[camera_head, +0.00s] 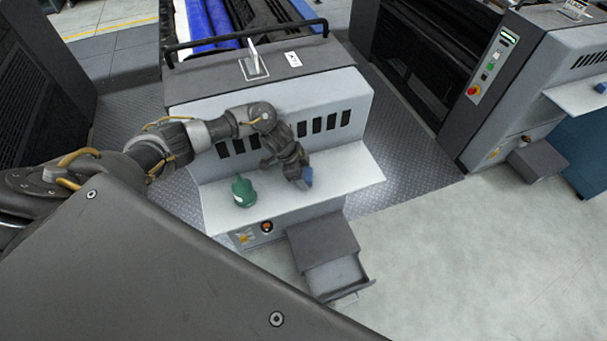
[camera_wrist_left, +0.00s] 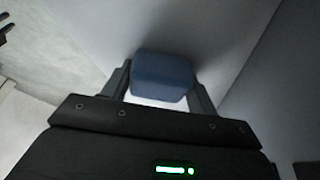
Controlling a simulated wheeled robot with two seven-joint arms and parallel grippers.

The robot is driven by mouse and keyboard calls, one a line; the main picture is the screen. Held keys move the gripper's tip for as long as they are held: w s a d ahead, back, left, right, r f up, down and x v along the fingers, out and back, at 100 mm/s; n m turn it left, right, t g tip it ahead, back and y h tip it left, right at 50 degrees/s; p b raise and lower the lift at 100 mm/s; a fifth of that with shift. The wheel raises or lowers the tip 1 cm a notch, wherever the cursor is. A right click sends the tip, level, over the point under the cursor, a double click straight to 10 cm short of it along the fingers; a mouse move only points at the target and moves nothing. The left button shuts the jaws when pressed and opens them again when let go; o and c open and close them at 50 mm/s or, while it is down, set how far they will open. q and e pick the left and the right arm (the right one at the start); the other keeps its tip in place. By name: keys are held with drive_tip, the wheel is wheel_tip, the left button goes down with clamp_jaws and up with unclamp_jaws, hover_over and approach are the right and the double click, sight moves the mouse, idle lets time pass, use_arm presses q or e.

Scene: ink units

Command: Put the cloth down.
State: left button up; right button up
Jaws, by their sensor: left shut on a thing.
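The cloth is a small blue block-like bundle (camera_head: 308,176) at the tip of my left gripper (camera_head: 300,178), over the right part of the white shelf (camera_head: 345,180) on the front of the grey ink unit. In the left wrist view the blue cloth (camera_wrist_left: 162,76) sits between the two fingers of my left gripper (camera_wrist_left: 162,88), which are shut on it. A pale surface shows close behind it. I cannot tell whether the cloth touches the shelf. My right gripper is in neither view.
A green bottle (camera_head: 243,191) stands on the shelf to the left of my gripper. An open grey drawer (camera_head: 335,275) juts out below the shelf. The shelf's right end is clear. Another unit (camera_head: 520,90) with a shelf and a blue item (camera_head: 600,87) stands at right.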

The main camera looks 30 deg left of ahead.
use_arm(q)
drive_tip(key=shift+s+f, duration=0.15)
drive_tip(key=shift+f, duration=0.15)
drive_tip(key=o, duration=1)
drive_tip(key=shift+f, duration=0.1)
drive_tip(key=shift+s+f, duration=0.15)
drive_tip(key=shift+f, duration=0.05)
drive_tip(key=shift+d, duration=0.1)
drive_tip(key=shift+s, duration=0.1)
drive_tip(key=shift+d+r, duration=0.1)
drive_tip(key=shift+r, duration=0.2)
drive_tip(key=shift+w+v, duration=0.15)
drive_tip(key=shift+v, duration=1.95)
drive_tip(key=shift+w+v, duration=0.15)
drive_tip(key=shift+v, duration=2)
drive_tip(key=shift+w+v, duration=0.2)
drive_tip(key=shift+v, duration=1.9)
